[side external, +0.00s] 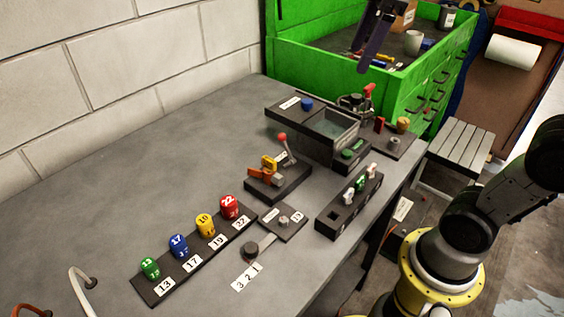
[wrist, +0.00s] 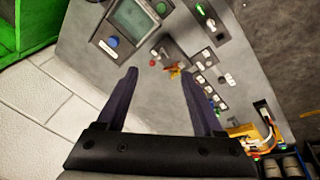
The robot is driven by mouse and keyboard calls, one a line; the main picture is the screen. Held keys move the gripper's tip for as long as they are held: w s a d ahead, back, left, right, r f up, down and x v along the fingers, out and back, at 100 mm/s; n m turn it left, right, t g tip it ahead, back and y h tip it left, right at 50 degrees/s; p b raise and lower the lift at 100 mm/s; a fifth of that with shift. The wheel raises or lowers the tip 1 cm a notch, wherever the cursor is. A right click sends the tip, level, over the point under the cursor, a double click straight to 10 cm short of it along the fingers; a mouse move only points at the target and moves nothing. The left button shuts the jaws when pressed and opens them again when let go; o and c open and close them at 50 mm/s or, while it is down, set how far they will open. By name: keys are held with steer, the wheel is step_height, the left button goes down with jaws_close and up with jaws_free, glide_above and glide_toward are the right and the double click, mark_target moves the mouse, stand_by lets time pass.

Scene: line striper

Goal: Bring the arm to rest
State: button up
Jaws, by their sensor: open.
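My gripper (wrist: 160,78) shows in the wrist view with its two dark fingers spread wide and nothing between them. In the side external view my gripper (side external: 374,42) is partly cut off by the top edge, high up in front of the green tool chest. It is apart from the workbench (side external: 150,150) and touches nothing that I can see. My yellow and black arm stands at the right of the side external view.
The bench carries a row of numbered coloured knobs (side external: 191,240), an orange lever unit (side external: 277,176), a box with a grey screen (side external: 328,128) and a black switch block (side external: 349,202). The green tool chest (side external: 290,60) stands behind. A slatted stool (side external: 460,150) stands right of the bench.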

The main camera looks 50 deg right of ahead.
steer(key=s+a+f+m+t, duration=0.2)
steer(key=s+f+m, duration=0.6)
steer(key=f, duration=0.6)
steer(key=s, duration=0.2)
steer(key=shift+s+a+f, duration=0.15)
steer(key=shift+s+f, duration=0.15)
stand_by(0.9)
